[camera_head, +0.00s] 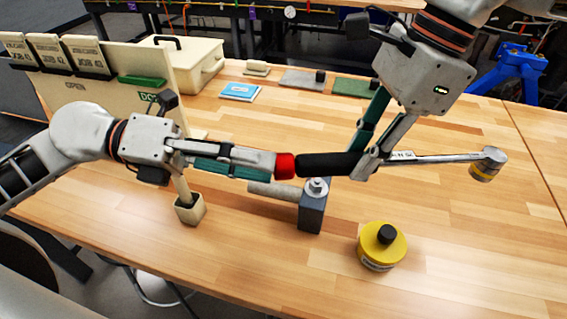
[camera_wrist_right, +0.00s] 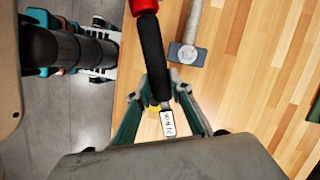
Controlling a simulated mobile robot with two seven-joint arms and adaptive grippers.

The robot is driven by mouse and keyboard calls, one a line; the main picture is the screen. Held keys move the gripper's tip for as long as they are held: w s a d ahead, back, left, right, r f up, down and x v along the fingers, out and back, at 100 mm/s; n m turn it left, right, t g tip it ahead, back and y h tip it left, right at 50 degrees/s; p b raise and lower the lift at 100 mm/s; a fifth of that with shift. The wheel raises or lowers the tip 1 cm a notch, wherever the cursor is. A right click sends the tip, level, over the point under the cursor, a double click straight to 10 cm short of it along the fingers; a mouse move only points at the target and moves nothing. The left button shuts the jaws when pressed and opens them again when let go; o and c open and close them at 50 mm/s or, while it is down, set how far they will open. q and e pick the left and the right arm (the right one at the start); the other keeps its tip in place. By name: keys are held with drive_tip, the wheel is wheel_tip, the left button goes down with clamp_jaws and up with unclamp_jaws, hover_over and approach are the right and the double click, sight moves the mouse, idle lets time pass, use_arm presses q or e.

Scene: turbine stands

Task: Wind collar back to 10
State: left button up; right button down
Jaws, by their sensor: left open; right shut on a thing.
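A torque wrench lies level above the table, with a black grip (camera_head: 328,164) and a silver shaft ending in a round head (camera_head: 488,163) at the right. Its red collar (camera_head: 285,166) is at the left end. In the right wrist view the collar (camera_wrist_right: 145,6) is at the top edge and a white label (camera_wrist_right: 169,124) is on the shaft, too small to read.
Below the wrench stand a grey block with a bolt (camera_head: 312,212) and a yellow round container (camera_head: 382,246). A beige holder (camera_head: 190,208) is below my left gripper. A beige box (camera_head: 182,62), a blue booklet (camera_head: 240,91) and a signboard (camera_head: 85,92) are behind. The right table is clear.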

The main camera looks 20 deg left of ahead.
use_arm(q)
drive_tip(key=a, duration=0.1)
drive_tip(key=s+a, duration=0.1)
drive_tip(key=a, duration=0.1)
drive_tip(key=shift+s+a+r, duration=0.1)
drive_tip(key=shift+s+a, duration=0.25)
drive_tip(key=shift+a, duration=0.05)
drive_tip(key=shift+c, duration=1.1)
drive_tip(key=shift+w+d+f+n+h, duration=0.1)
drive_tip(key=shift+w+d+n+h, duration=0.2)
drive_tip(key=shift+d+n, duration=0.55)
drive_tip(key=shift+w+d+f+n+h, duration=0.1)
drive_tip(key=shift+w+d+n+h, duration=0.2)
drive_tip(key=shift+d+n, duration=0.55)
drive_tip(key=shift+w+d+n+h, duration=0.2)
drive_tip(key=shift+w+d+n, duration=0.3)
drive_tip(key=shift+n, duration=0.6)
drive_tip(key=shift+s+d, duration=0.1)
